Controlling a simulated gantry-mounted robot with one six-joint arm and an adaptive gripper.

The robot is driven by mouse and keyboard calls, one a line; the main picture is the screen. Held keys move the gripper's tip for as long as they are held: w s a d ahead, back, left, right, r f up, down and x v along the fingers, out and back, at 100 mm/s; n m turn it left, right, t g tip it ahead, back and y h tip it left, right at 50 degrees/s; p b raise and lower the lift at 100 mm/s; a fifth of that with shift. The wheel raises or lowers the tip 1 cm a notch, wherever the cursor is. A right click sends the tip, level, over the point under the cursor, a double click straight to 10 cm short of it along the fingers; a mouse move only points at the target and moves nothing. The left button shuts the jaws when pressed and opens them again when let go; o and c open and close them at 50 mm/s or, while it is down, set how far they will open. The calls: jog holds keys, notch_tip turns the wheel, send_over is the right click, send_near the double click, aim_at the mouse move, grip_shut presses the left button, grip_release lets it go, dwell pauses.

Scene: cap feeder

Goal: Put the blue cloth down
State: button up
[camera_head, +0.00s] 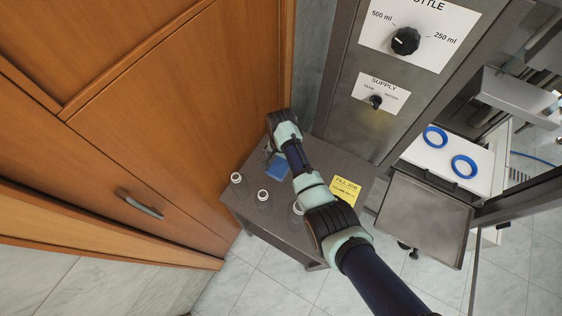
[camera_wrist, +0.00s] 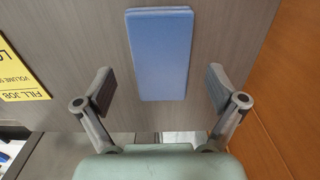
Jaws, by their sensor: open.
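The blue cloth (camera_wrist: 160,55) lies flat on the grey-brown table in the wrist view, as a folded rectangle. It also shows in the head view (camera_head: 277,168), partly hidden by my arm. My gripper (camera_wrist: 161,88) is open, with one finger on each side of the cloth and clear space between each finger and its edges. Nothing is between the fingertips except the view of the cloth beyond them. In the head view my gripper (camera_head: 270,150) is near the table's back edge beside the cloth, mostly hidden by my wrist.
The small table (camera_head: 243,206) carries several white-capped bottles, one (camera_head: 263,195) near the front, and a yellow job note (camera_head: 345,190). A wooden door (camera_head: 180,110) stands close on the left. A metal machine panel (camera_head: 350,120) with knobs rises behind. Blue rings (camera_head: 464,167) lie at right.

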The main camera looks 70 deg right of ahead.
aim_at(281, 164)
notch_tip(281, 164, up, 9)
jog(key=p, duration=0.2)
jog(key=shift+r, duration=0.2)
jog(key=w+a+r+n+t+h, duration=0.1)
jog(key=w+a+r+n+t, duration=0.15)
jog(key=w+a+n, duration=0.35)
jog(key=w+a+r+n+t+h, duration=0.1)
jog(key=w+a+r+t, duration=0.2)
jog(key=a, duration=0.6)
jog(key=w+a+r+n+t+h, duration=0.1)
jog(key=w+a+r+n, duration=0.35)
jog(key=a, duration=0.25)
jog(key=s+a+r+n+t+y, duration=0.1)
jog(key=s+a+r+n+t, duration=0.1)
jog(key=a+r, duration=0.5)
jog(key=s+a+r+n+t+y, duration=0.2)
jog(key=a+r+n, duration=0.4)
jog(key=a, duration=0.6)
jog(key=shift+s+a+r+t, duration=0.15)
jog(key=shift+s+r+t, duration=0.55)
jog(key=shift+t, duration=0.45)
jog(key=shift+f, duration=0.2)
